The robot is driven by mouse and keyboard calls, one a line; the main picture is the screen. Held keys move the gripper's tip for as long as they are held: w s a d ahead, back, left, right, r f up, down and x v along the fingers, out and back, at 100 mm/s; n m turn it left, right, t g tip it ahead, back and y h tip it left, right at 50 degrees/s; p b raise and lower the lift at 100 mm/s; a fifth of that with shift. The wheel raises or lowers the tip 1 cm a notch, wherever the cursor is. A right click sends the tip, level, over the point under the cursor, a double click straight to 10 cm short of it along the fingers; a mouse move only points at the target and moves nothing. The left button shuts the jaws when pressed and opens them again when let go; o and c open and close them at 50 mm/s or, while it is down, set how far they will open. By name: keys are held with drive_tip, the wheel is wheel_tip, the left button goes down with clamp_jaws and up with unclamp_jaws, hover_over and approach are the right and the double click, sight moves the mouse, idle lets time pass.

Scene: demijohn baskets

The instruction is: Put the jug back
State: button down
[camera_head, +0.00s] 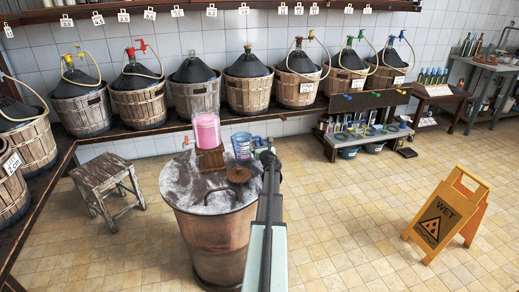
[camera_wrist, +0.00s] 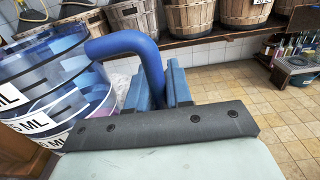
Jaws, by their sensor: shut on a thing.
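The jug (camera_head: 241,146) is clear with blue bands and stands upright at the far right part of the barrel top (camera_head: 190,192). I cannot tell whether its base touches the top. In the wrist view the jug (camera_wrist: 45,80) fills the left side, with white labels reading "ML". My gripper (camera_head: 264,151) is at the jug's right side. In the wrist view my gripper (camera_wrist: 160,85) is shut on the jug's blue handle (camera_wrist: 125,42), which comes down between the two fingers. The handle's lower end is hidden.
A pink-filled glass vessel (camera_head: 206,130) stands on a wooden block (camera_head: 210,160) left of the jug. A round brown disc (camera_head: 238,174) lies on the barrel top. A stool (camera_head: 108,183) stands left, a yellow wet-floor sign (camera_head: 447,215) right. Basketed demijohns (camera_head: 250,85) line the wall.

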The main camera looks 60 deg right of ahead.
drive_tip(key=shift+f, duration=1.05)
drive_tip(key=shift+f, duration=0.15)
drive_tip(key=c, duration=1)
unclamp_jaws()
drive_tip(key=shift+c, duration=0.2)
drive_tip(key=v, duration=1.2)
drive_tip(key=shift+r, duration=0.2)
